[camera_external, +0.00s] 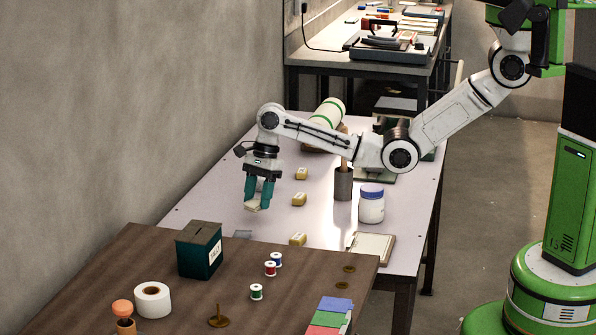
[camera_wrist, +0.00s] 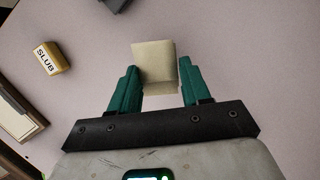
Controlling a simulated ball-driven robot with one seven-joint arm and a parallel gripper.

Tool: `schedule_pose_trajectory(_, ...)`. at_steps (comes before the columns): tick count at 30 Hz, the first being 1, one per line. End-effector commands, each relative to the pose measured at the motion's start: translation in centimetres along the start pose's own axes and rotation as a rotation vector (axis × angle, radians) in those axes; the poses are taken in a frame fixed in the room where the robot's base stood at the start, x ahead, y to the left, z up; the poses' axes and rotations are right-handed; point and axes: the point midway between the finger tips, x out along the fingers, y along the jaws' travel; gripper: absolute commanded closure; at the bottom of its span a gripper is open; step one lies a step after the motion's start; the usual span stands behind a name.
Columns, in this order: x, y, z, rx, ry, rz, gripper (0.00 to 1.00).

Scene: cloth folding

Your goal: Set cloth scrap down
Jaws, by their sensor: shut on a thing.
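The cloth scrap (camera_wrist: 153,58) is a small cream folded piece; in the wrist view it sits between the teal fingers of my gripper (camera_wrist: 153,85). In the external view the scrap (camera_external: 252,205) is at the tips of the teal fingers of my gripper (camera_external: 259,196), which point down over the left part of the pale table (camera_external: 205,213). My gripper is shut on the scrap. Whether the scrap touches the table surface is hard to tell.
Several yellow blocks stand in a line right of my gripper, one (camera_external: 299,199) close by; the wrist view shows one labelled SLUB (camera_wrist: 52,57). A grey cup (camera_external: 343,184) and a blue-lidded jar (camera_external: 371,208) stand further right. A brown table (camera_external: 100,262) with a green box (camera_external: 199,255) is in front.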

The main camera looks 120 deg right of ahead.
Motion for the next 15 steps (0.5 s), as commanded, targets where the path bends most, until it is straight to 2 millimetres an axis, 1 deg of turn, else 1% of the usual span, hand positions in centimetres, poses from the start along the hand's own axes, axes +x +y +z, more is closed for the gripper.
schedule_pose_trajectory(2,0.5,-0.2,0.0,0.001,0.001,0.0,0.81)
schedule_pose_trajectory(6,2.4,-0.2,-0.7,0.003,0.002,0.002,0.81)
schedule_pose_trajectory(9,3.3,-0.2,-0.9,0.002,0.002,0.001,0.81)
schedule_pose_trajectory(15,3.4,-0.2,-0.8,0.001,0.0,0.0,0.81)
